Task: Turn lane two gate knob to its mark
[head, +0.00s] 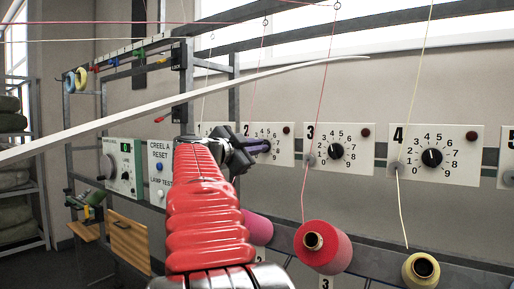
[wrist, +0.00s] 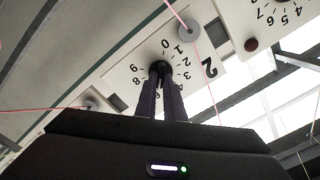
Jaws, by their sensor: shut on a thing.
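The lane two plate (head: 279,155) is white, with a black 2, a dial of numbers and a dark red lamp (head: 286,130). My gripper (head: 263,146) reaches it from the left in the head view and covers the middle of the dial. In the wrist view the plate (wrist: 128,76) appears turned over, and my gripper (wrist: 161,72) has its two dark fingers shut on the black lane two knob (wrist: 161,66). Most of the knob and its pointer are hidden by the fingers, so its setting cannot be read.
Lane three knob (head: 336,151) and lane four knob (head: 431,157) stand to the right. Red (head: 337,247) and yellow (head: 411,273) yarn cones sit below, with thin yarns running upward. A reset panel (head: 160,163) is left of my arm. A long pale strip (head: 130,118) crosses the view.

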